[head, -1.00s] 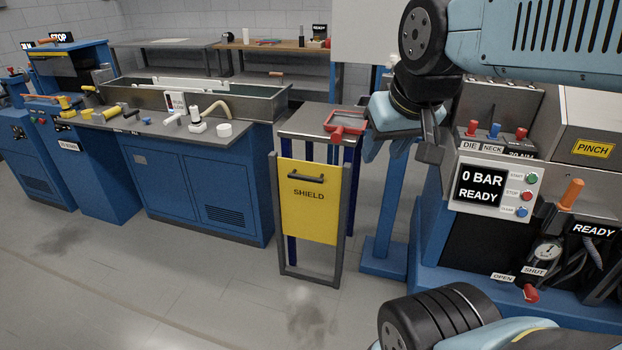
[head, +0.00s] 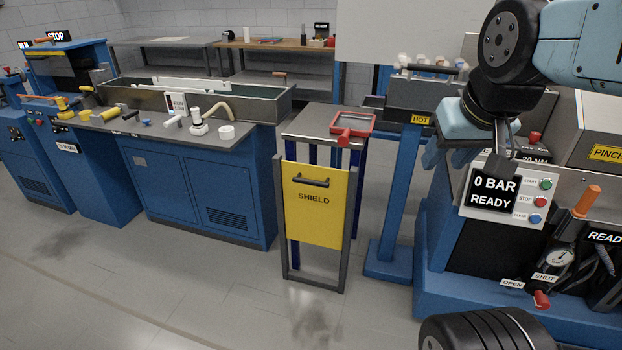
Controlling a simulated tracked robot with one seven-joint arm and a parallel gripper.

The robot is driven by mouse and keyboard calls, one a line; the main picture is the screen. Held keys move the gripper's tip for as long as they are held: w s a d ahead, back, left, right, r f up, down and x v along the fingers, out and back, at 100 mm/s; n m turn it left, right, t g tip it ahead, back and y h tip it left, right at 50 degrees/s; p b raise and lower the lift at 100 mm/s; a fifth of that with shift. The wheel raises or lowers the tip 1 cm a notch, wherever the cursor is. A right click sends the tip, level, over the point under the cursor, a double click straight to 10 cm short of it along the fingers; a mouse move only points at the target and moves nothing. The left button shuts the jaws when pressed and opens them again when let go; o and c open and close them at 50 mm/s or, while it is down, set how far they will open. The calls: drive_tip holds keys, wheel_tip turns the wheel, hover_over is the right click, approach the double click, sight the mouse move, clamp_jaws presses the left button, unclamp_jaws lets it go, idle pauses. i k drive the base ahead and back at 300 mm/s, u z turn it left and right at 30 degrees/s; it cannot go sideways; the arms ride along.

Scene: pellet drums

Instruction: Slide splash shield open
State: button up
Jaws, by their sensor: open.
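The splash shield (head: 314,215) is a yellow panel marked SHIELD. It stands upright in a grey frame (head: 280,225) in front of a small grey-topped table. A dark bar handle (head: 311,180) is fixed near its top edge. My gripper (head: 468,165) is open and empty. It hangs to the right of the shield and higher in the picture, in front of the machine with the 0 BAR READY display. It is clear of the handle. Part of the gripper is hard to make out against the machine.
A red-framed tray (head: 353,125) lies on the small table (head: 308,120) behind the shield. A blue post (head: 397,200) stands right of the shield, below a box marked HOT (head: 421,119). A blue cabinet (head: 195,185) with loose parts on top is at left. Floor in front is clear.

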sight(315, 197)
drive_tip(key=i, duration=1)
